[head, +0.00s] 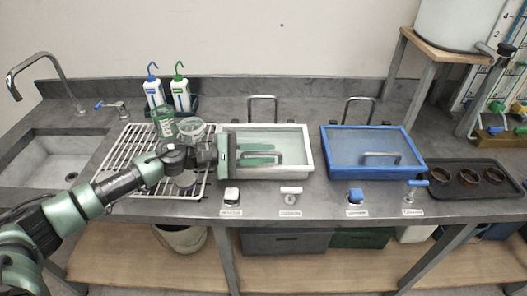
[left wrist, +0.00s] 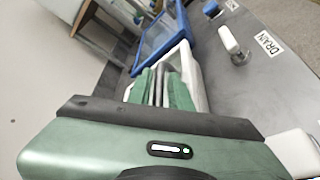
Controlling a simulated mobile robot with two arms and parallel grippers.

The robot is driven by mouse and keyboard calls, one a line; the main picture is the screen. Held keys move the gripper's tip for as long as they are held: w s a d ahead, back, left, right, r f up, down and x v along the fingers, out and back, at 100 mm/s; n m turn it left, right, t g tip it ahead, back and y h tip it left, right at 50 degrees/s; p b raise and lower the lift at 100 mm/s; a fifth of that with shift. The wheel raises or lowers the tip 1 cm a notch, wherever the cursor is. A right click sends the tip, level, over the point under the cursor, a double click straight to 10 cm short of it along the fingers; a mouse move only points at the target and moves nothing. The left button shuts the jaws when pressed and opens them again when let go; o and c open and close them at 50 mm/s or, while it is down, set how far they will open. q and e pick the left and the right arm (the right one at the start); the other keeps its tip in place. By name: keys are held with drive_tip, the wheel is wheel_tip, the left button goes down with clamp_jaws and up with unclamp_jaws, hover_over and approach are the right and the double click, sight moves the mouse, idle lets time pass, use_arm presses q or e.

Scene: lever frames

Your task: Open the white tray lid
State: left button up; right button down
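The white tray (head: 308,153) stands on the bench with its pale, see-through lid (head: 290,138) lying flat and closed. A grey bar handle (head: 282,155) is on the lid toward the front. My left gripper (head: 262,154) reaches in from the left, low over the lid. Its two green fingers lie along the handle with a gap between them. In the left wrist view the fingers (left wrist: 163,88) are apart, with grey bars showing between them. Whether they touch the handle cannot be told. My right gripper is in neither view.
A blue tray (head: 325,142) with its own handle stands to the right. A white rack (head: 130,150) with cups is on the left, under my arm. Labelled knobs (head: 290,191) line the front edge. A dark tray with rings (head: 468,192) is at far right.

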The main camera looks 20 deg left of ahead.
use_arm(q)
clamp_jaws()
idle(1.4)
